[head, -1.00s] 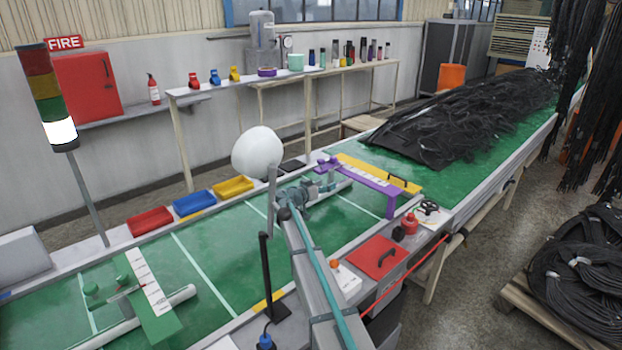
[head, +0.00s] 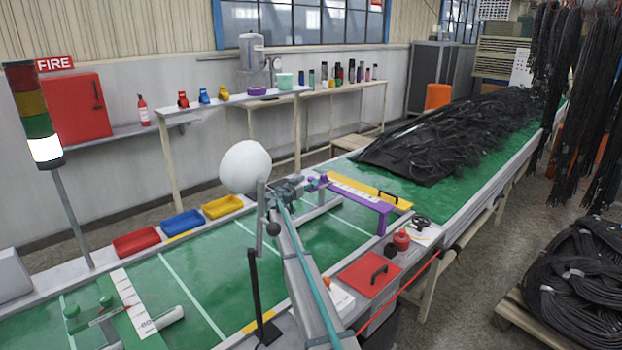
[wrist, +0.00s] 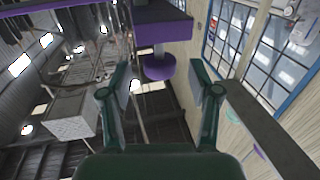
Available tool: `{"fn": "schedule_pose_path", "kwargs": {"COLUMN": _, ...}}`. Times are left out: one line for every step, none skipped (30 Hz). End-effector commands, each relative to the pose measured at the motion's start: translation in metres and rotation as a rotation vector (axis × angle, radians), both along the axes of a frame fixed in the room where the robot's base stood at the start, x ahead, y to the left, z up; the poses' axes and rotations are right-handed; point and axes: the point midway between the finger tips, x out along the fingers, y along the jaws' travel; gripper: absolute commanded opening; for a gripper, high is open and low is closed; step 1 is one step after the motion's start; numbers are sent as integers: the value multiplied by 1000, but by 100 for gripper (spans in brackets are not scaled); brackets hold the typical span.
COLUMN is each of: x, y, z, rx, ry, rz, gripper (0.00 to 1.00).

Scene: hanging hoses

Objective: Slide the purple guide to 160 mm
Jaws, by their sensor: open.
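The purple guide (head: 370,200) is a bridge across the green belt, with a white scale strip (head: 355,191) and a yellow bar beside it. A purple knob (head: 323,180) is at its far left end. My gripper (head: 301,186) is just left of the knob in the head view. In the wrist view, the guide (wrist: 160,30) is at the top and the round knob (wrist: 158,68) hangs below it on a short stem. My gripper (wrist: 159,72) is open, one finger on each side of the knob, with visible gaps. The scale reading is too small to tell.
A green guide (head: 135,310) with its own scale stands at the front left. Red, blue and yellow trays (head: 182,223) line the belt's far edge. Black hoses (head: 450,135) lie beyond the guide.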

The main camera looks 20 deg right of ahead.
Motion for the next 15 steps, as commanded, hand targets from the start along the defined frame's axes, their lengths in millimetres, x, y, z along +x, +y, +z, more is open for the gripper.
{"fn": "schedule_pose_path", "kwargs": {"x": 6, "y": -8, "z": 2, "rx": 0, "ry": 0, "rz": -1, "gripper": 62}}
{"fn": "schedule_pose_path", "kwargs": {"x": 8, "y": -11, "z": 2, "rx": 0, "ry": 0, "rz": -1, "gripper": 62}}
{"fn": "schedule_pose_path", "kwargs": {"x": 10, "y": -14, "z": 2, "rx": 0, "ry": 0, "rz": 0, "gripper": 62}}
{"fn": "schedule_pose_path", "kwargs": {"x": 12, "y": -16, "z": 1, "rx": 0, "ry": 0, "rz": 0, "gripper": 62}}
{"fn": "schedule_pose_path", "kwargs": {"x": 13, "y": -18, "z": 1, "rx": 0, "ry": 0, "rz": 0, "gripper": 62}}
{"fn": "schedule_pose_path", "kwargs": {"x": 14, "y": -20, "z": 1, "rx": 0, "ry": 0, "rz": 0, "gripper": 62}}
{"fn": "schedule_pose_path", "kwargs": {"x": 14, "y": -21, "z": 1, "rx": 0, "ry": 0, "rz": 0, "gripper": 62}}
{"fn": "schedule_pose_path", "kwargs": {"x": 14, "y": -22, "z": 1, "rx": 0, "ry": 0, "rz": 0, "gripper": 62}}
{"fn": "schedule_pose_path", "kwargs": {"x": 15, "y": -22, "z": 0, "rx": 0, "ry": 0, "rz": 0, "gripper": 62}}
{"fn": "schedule_pose_path", "kwargs": {"x": 14, "y": -23, "z": 0, "rx": 0, "ry": 0, "rz": 0, "gripper": 62}}
{"fn": "schedule_pose_path", "kwargs": {"x": 14, "y": -23, "z": 0, "rx": 0, "ry": 0, "rz": 0, "gripper": 62}}
{"fn": "schedule_pose_path", "kwargs": {"x": 14, "y": -22, "z": 0, "rx": 0, "ry": 0, "rz": 0, "gripper": 62}}
{"fn": "schedule_pose_path", "kwargs": {"x": 14, "y": -22, "z": 0, "rx": 0, "ry": 0, "rz": 0, "gripper": 62}}
{"fn": "schedule_pose_path", "kwargs": {"x": 14, "y": -22, "z": 0, "rx": -1, "ry": 1, "rz": 0, "gripper": 62}}
{"fn": "schedule_pose_path", "kwargs": {"x": 14, "y": -22, "z": 0, "rx": -1, "ry": 1, "rz": 0, "gripper": 62}}
